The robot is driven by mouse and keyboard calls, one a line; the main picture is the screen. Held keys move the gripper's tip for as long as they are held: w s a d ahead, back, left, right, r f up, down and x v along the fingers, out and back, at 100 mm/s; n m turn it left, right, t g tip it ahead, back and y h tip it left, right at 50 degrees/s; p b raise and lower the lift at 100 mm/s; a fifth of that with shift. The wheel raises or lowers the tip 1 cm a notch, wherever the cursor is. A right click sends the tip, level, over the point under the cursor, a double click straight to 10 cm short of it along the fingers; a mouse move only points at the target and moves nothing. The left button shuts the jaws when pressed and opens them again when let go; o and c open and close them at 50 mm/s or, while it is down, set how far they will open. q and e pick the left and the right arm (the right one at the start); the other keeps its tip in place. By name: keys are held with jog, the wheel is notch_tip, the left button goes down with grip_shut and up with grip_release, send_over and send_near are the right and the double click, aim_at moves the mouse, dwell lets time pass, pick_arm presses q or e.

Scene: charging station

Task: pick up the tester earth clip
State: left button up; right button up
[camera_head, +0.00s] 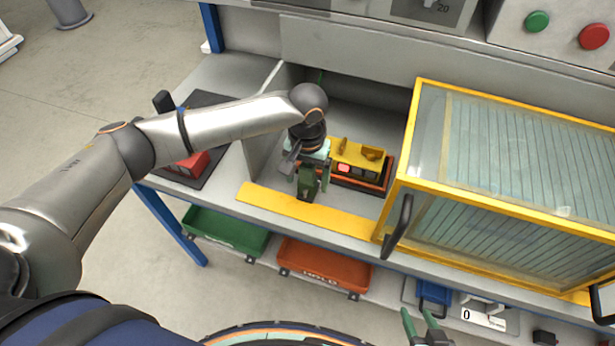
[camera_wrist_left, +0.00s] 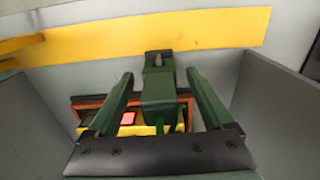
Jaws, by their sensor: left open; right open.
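The tester earth clip (camera_wrist_left: 158,88) appears to be the green piece with a dark, notched end in the middle of the left wrist view. My left gripper (camera_wrist_left: 160,76) is open, one finger on each side of it, with visible gaps. In the head view the clip (camera_head: 307,188) shows below my left wrist, partly covered by the gripper (camera_head: 311,176). The yellow and orange tester (camera_head: 360,162) stands just to the right, in the same bay. My right gripper (camera_head: 422,326) is open and empty at the bottom edge of the head view, far from the clip.
Grey side walls bound the bay, and a yellow strip (camera_head: 300,210) runs along its front edge. A yellow-framed glazed cabinet (camera_head: 510,180) with a dark handle (camera_head: 398,226) stands close on the right. Green (camera_head: 226,230) and orange (camera_head: 322,266) bins sit below. A red object (camera_head: 192,165) lies on a dark mat at left.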

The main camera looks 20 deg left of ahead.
pick_arm(q)
jog(key=shift+f, duration=0.45)
grip_shut()
dwell(0.4)
